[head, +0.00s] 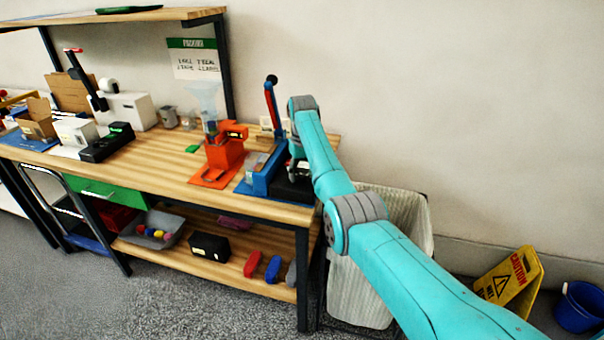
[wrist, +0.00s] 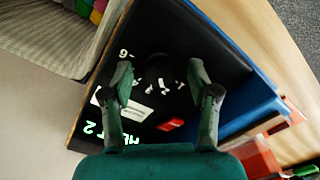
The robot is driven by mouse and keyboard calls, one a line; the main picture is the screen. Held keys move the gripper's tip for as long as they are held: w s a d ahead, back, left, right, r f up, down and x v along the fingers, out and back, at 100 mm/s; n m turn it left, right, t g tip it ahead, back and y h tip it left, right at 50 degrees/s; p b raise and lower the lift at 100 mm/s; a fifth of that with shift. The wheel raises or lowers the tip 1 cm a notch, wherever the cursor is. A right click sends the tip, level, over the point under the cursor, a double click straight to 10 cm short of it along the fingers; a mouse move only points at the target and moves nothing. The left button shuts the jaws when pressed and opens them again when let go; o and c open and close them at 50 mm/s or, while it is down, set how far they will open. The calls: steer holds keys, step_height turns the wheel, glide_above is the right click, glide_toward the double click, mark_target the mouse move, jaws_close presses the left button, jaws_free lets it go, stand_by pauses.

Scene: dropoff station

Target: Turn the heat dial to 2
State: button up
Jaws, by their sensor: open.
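The heat dial (wrist: 160,72) is a dark round knob on a black panel (wrist: 150,40) with white marks in the wrist view. My gripper (wrist: 160,80) is open, with one finger on each side of the dial; I cannot tell if they touch it. Green lit characters, among them a 2, show at the panel's lower left (wrist: 91,128), partly hidden by my gripper. The panel belongs to a blue device (head: 262,180) with a raised red and blue lever (head: 272,105) at the bench's right end. In the head view my gripper (head: 297,172) is over this device, and the dial is hidden.
An orange device (head: 224,155) with a clear funnel stands left of the blue one on the wooden bench (head: 165,178). A pale bin (head: 355,290) stands at the bench's right end. A yellow caution sign (head: 508,283) and a blue bucket (head: 580,306) are on the floor.

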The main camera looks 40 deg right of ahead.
mark_target(302, 175)
steer(key=shift+r, duration=0.1)
step_height(302, 175, up, 12)
stand_by(0.5)
stand_by(0.5)
